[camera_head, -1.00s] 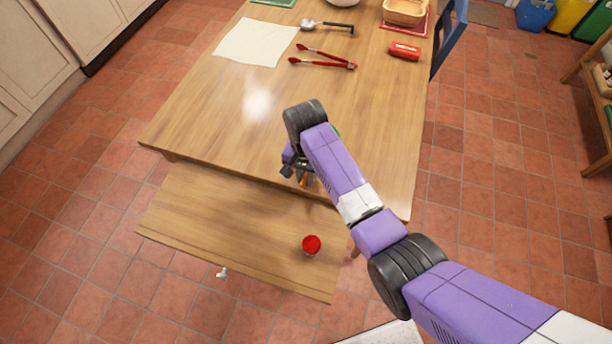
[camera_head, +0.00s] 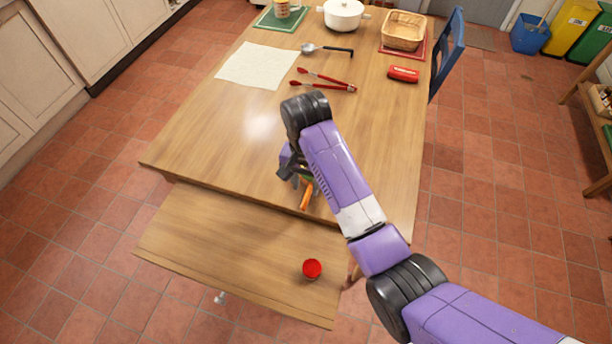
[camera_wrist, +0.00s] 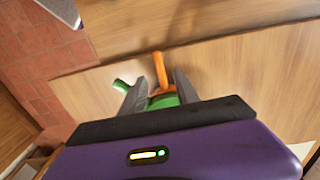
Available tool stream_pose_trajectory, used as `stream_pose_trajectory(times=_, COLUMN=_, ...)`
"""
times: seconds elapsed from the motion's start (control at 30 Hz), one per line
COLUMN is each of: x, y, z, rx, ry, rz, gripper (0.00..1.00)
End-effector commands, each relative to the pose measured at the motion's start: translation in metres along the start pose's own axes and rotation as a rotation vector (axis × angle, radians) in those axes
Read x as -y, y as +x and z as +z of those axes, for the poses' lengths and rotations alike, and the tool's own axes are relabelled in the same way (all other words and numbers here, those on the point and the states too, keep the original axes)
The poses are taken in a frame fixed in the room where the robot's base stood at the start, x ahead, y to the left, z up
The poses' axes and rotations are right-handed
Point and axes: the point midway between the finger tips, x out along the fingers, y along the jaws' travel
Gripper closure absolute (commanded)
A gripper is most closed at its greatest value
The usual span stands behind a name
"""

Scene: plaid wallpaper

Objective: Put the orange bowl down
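My gripper (camera_head: 295,178) hangs over the near edge of the wooden table. In the wrist view my gripper (camera_wrist: 158,92) has its two dark fingers on either side of an orange and green thing. The orange part (camera_wrist: 161,69) looks like a narrow bar sticking out past the fingertips, and a green part (camera_wrist: 163,101) sits between the fingers. The orange part also shows below the gripper in the head view (camera_head: 306,197). No bowl shape can be made out. Another green piece (camera_wrist: 121,86) shows left of the fingers. Whether the thing touches wood is unclear.
A lower wooden surface (camera_head: 225,245) juts from the table's near side, with a red round item (camera_head: 312,268). The table (camera_head: 215,130) is bare at its near left.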

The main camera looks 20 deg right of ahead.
Motion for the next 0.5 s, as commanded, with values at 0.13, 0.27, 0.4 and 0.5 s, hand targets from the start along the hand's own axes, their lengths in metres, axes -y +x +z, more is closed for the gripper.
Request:
stream_pose_trajectory(times=0.13, x=0.001, y=-0.024, z=-0.001, rx=-0.003, ry=0.0, rz=-0.002, gripper=0.63)
stream_pose_trajectory(times=0.27, x=0.0, y=-0.035, z=-0.001, rx=-0.001, ry=0.0, rz=-0.001, gripper=0.63)
stream_pose_trajectory(times=0.4, x=0.0, y=-0.04, z=0.0, rx=0.0, ry=0.0, rz=0.0, gripper=0.63)
stream_pose_trajectory(times=0.5, x=0.0, y=-0.04, z=0.0, rx=0.0, ry=0.0, rz=0.0, gripper=0.63)
